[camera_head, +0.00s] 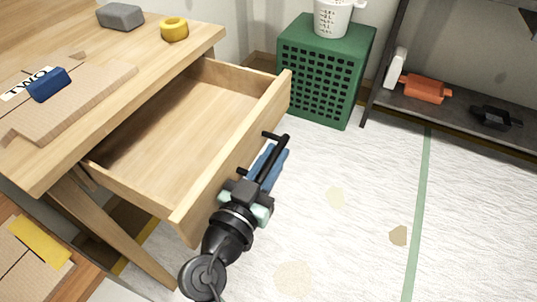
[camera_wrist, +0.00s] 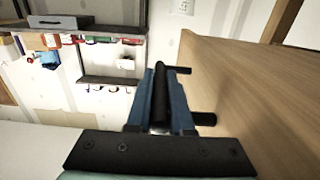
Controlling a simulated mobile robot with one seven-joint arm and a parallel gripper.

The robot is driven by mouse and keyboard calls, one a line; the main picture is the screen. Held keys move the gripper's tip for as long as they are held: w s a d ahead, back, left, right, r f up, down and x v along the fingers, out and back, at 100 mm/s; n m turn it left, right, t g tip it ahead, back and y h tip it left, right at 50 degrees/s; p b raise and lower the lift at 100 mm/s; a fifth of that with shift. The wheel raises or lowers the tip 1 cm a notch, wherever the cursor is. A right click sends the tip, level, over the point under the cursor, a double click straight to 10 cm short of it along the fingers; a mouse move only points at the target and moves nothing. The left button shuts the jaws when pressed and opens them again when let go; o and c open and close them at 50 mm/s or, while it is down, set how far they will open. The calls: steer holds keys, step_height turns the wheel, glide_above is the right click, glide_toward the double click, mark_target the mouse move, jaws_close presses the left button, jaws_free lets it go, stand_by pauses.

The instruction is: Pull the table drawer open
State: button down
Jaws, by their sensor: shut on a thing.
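The wooden table (camera_head: 190,53) stands at the left in the head view. Its drawer (camera_head: 170,125) is pulled far out and its inside looks empty. The drawer's front panel (camera_head: 235,150) faces right; it fills the right side of the wrist view (camera_wrist: 250,90). A black bar handle (camera_head: 272,160) on two posts is fixed to that panel; it also shows in the wrist view (camera_wrist: 160,95). My gripper (camera_head: 270,165) is at the panel, its blue fingers shut around the handle bar. In the wrist view the fingers (camera_wrist: 161,100) lie on both sides of the bar.
On the tabletop are a grey block (camera_head: 120,16), a yellow tape roll (camera_head: 174,29) and cardboard with a blue item (camera_head: 49,85). A green crate (camera_head: 320,75) bearing a white measuring cup (camera_head: 332,17) stands behind the drawer. A dark shelf (camera_head: 470,115) is at the right. The floor right of the drawer is mostly clear.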

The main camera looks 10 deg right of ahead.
steer(key=c, duration=0.8)
jaws_free()
steer(key=p+v, duration=0.1)
steer(key=v, duration=1.2)
